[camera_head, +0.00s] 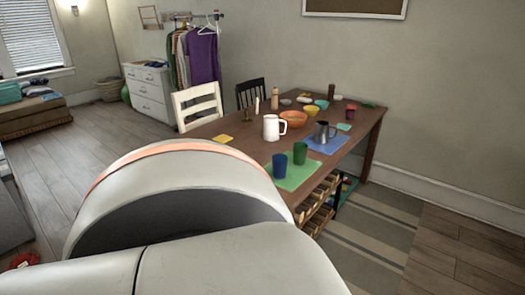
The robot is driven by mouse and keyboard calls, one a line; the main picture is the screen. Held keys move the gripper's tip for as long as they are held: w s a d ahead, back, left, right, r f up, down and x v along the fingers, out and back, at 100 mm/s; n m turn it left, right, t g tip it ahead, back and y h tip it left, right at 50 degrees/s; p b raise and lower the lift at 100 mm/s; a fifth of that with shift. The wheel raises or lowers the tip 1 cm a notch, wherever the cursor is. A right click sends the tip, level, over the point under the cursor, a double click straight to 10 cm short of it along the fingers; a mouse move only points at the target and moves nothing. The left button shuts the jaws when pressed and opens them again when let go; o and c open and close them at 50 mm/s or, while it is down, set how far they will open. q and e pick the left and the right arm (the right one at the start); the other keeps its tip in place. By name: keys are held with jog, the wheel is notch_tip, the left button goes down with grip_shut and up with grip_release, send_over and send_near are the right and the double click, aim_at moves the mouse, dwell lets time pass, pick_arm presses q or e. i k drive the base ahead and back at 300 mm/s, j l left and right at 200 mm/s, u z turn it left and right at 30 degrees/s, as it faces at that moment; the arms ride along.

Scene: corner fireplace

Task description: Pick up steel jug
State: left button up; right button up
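The steel jug (322,132) stands upright on a blue mat (338,143) near the right front part of the brown table (232,134). It is grey and metallic, with its handle toward the right. A large white and orange part of my own body fills the lower left of the head view and hides the near floor. Neither of my grippers shows in the head view.
A white pitcher (271,127) stands left of the jug. A blue cup (279,165) and a green cup (300,153) stand on a green mat (292,182) in front. Orange bowls (293,118) sit behind. Chairs stand at the far side; striped rug (370,235) lies right.

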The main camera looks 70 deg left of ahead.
aim_at(322, 130)
jog(key=u, duration=2.1)
